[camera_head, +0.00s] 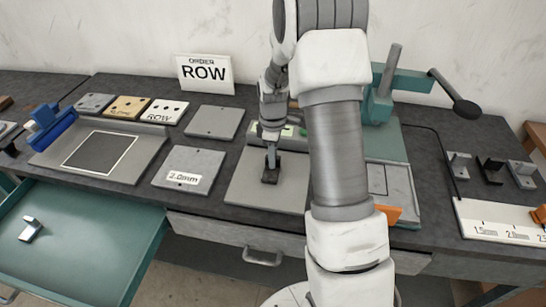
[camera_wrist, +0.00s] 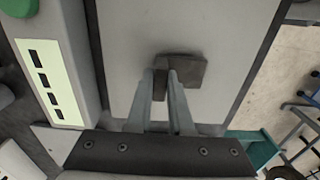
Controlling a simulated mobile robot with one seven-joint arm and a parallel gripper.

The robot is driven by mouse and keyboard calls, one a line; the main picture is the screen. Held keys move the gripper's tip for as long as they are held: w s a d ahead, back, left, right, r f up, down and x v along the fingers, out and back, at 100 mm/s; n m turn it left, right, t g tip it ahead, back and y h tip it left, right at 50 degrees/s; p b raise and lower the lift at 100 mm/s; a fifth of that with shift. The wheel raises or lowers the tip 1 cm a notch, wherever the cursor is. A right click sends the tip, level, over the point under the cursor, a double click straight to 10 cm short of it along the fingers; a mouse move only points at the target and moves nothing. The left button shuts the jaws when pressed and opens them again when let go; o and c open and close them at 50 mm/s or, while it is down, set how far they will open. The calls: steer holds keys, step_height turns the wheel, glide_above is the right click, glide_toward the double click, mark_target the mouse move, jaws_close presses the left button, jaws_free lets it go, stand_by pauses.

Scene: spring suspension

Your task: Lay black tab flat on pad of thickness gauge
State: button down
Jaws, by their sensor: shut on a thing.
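The black tab (camera_head: 270,176) is a small dark piece at the tip of my gripper (camera_head: 271,158), over the light grey pad (camera_head: 245,190) of the thickness gauge. In the wrist view, my gripper (camera_wrist: 167,78) is shut on the upright part of the tab (camera_wrist: 188,71), and its flat part spreads out to the right of the fingers. The tab is over the pad (camera_wrist: 130,25), inside its edges. It looks about level and touching or very close to the pad; I cannot tell which. The gauge display (camera_wrist: 45,82) shows dark segments at the left. My arm hides part of the gauge.
A grey plate marked 2.0mm (camera_head: 187,168) lies left of the pad. A framed tray (camera_head: 60,155) is farther left, above an open teal drawer (camera_head: 75,245). A teal lever press (camera_head: 385,90) stands behind my arm. Several small brackets (camera_head: 490,168) and a marked strip (camera_head: 490,220) are at right.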

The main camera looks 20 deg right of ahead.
steer(key=shift+f, duration=0.1)
steer(key=shift+f, duration=0.15)
steer(key=c, duration=0.8)
jaws_free()
